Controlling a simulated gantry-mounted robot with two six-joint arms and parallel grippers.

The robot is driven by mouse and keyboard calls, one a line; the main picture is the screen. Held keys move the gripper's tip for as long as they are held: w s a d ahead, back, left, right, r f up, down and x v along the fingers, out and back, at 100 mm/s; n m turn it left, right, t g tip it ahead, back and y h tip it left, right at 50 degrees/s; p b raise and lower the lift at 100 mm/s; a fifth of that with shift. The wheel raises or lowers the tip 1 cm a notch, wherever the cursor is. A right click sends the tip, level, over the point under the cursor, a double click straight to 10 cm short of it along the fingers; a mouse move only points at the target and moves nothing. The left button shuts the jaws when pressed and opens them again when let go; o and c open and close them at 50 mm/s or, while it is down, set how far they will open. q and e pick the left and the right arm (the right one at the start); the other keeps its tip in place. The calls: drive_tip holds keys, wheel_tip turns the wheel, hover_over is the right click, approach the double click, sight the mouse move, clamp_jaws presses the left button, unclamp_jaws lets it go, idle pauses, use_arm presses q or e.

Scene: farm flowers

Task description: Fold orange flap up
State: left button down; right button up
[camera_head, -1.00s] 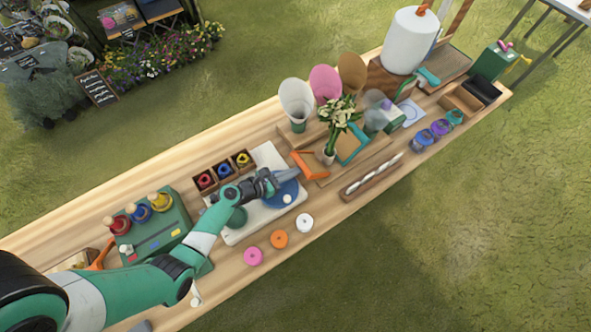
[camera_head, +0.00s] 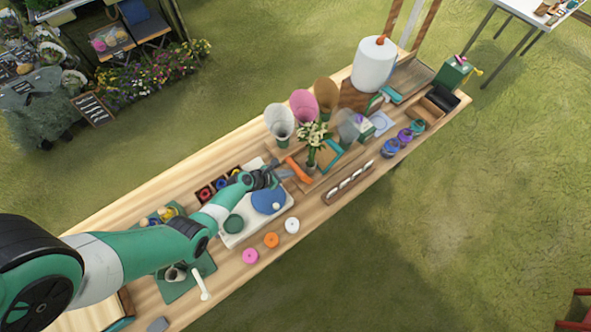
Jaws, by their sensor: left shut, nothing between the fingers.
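A teal flap (camera_head: 335,155) lies to the right of the bouquet. My left gripper (camera_head: 283,173) is shut and empty. Its tips are close to the left side of the orange flap; I cannot tell whether they touch it. My right gripper is not in view.
A white board with a blue disc (camera_head: 268,200) lies under my left wrist. Paper cones (camera_head: 279,122) stand behind the bouquet. A long wooden tray (camera_head: 349,185) lies in front. Pink, orange and white rings (camera_head: 271,240) sit near the front edge.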

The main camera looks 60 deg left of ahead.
use_arm(q)
drive_tip(key=shift+w+a+r, duration=0.1)
drive_tip(key=shift+w+r, duration=0.3)
drive_tip(key=shift+w, duration=0.2)
drive_tip(key=shift+w+a+r+p, duration=0.1)
drive_tip(key=shift+w+r+p, duration=0.2)
drive_tip(key=shift+w, duration=0.25)
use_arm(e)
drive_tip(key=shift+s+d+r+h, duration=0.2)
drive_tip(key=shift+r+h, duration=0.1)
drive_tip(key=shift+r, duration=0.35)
use_arm(q)
drive_tip(key=shift+w+r, duration=0.1)
drive_tip(key=shift+r, duration=0.05)
drive_tip(key=p, duration=1)
approach(296, 167)
wheel_tip(296, 167, up, 2)
drive_tip(key=shift+r, duration=0.1)
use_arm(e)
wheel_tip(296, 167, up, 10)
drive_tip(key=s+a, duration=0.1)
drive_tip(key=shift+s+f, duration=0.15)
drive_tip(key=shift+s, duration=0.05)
